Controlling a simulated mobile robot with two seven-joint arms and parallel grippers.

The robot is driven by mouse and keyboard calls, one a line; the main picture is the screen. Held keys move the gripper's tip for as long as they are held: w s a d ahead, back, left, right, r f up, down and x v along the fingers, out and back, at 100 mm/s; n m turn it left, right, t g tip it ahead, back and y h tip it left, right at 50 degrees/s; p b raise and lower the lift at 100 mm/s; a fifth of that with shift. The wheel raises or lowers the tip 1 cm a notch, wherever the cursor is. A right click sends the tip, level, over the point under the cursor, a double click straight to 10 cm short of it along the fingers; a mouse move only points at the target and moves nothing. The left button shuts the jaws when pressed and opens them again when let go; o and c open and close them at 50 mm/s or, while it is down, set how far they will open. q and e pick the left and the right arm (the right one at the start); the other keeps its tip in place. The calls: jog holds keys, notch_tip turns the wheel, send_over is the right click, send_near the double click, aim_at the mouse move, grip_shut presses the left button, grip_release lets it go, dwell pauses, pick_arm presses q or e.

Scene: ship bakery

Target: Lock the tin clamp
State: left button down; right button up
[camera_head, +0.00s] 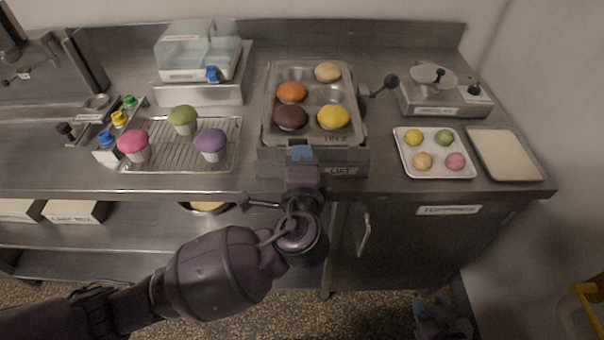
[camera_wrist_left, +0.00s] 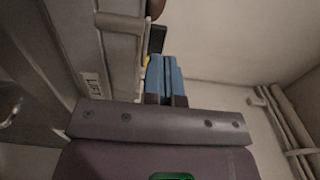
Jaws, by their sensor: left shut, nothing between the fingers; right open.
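The muffin tin (camera_head: 322,98), labelled TIN 2, sits on a metal stand (camera_head: 265,160) at the counter's front edge. It holds several coloured tops; one cup looks empty. The clamp lever (camera_head: 378,88) with a black knob sticks out to the right of the tin. My left gripper (camera_head: 301,153) is at the front of the stand, well left of and nearer than the knob. Its blue fingers are shut and empty, also in the left wrist view (camera_wrist_left: 165,77). My right gripper (camera_head: 440,312) appears low at the bottom edge, open, its fingers hard to make out.
A wire rack (camera_head: 190,160) with several cupcakes lies left of the stand. A tray (camera_head: 410,165) of small buns and a pale board (camera_head: 503,155) lie to the right. A burner-like device (camera_head: 440,95) stands behind them, close to the knob.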

pick_arm(q)
jog(key=shift+w, duration=0.85)
jog(key=shift+d+y, duration=0.1)
jog(key=shift+y, duration=0.2)
pick_arm(e)
jog(key=shift+w+a+r, duration=0.1)
jog(key=shift+w+r, duration=0.4)
pick_arm(q)
jog(key=shift+w+n, duration=0.1)
jog(key=shift+n, duration=0.2)
jog(key=shift+y, duration=0.3)
pick_arm(e)
jog(key=shift+s, duration=0.15)
